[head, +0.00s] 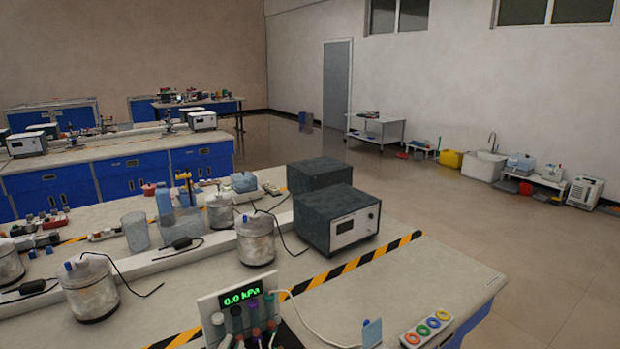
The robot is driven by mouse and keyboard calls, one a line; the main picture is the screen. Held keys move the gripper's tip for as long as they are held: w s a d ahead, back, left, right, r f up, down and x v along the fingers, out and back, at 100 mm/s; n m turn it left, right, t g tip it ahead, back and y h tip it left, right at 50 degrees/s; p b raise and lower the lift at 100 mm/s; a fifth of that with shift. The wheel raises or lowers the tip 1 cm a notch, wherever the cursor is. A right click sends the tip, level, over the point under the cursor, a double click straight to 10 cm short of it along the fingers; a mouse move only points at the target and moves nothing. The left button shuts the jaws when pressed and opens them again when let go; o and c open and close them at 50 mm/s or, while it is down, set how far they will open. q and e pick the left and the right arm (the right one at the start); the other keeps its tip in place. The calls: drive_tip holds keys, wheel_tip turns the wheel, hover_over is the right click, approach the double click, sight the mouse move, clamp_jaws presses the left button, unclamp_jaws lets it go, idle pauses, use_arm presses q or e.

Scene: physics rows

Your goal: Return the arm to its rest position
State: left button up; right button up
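No arm of mine can be made out in the head view, and neither gripper can be seen. The near lab bench (430,275) fills the lower part of the view. On it stands a white pressure display (240,299) reading 0.0 kPa, with several coloured tubes in front of it. A dark shape at the bottom edge beside the tubes is cut off, and I cannot tell what it is.
A dark box with a dial panel (340,218) stands on the bench, behind black-yellow tape. Metal canisters (88,287) with cables stand at left. A strip of coloured buttons (427,329) lies at the front right. Open floor (560,260) lies right of the bench.

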use_arm(q)
drive_tip(key=s+a+f+n+g+y, duration=0.1)
drive_tip(key=s+a+f+n+g, duration=0.2)
drive_tip(key=s+f, duration=0.35)
drive_tip(key=s+a+f+n+g, duration=0.1)
drive_tip(key=s+a+f+g, duration=0.1)
drive_tip(key=s+f+g, duration=0.7)
drive_tip(key=s+f, duration=0.5)
drive_tip(key=s, duration=0.5)
wheel_tip(320, 180, down, 26)
drive_tip(key=s+g, duration=0.2)
drive_tip(key=s+a+f, duration=0.1)
drive_tip(key=s+f, duration=0.7)
drive_tip(key=s+a+f+g+b, duration=0.1)
drive_tip(key=s+a+f, duration=0.1)
drive_tip(key=s+f, duration=0.7)
drive_tip(key=shift+s+a+f, duration=0.2)
drive_tip(key=shift+a+f, duration=0.05)
drive_tip(key=shift+a, duration=0.05)
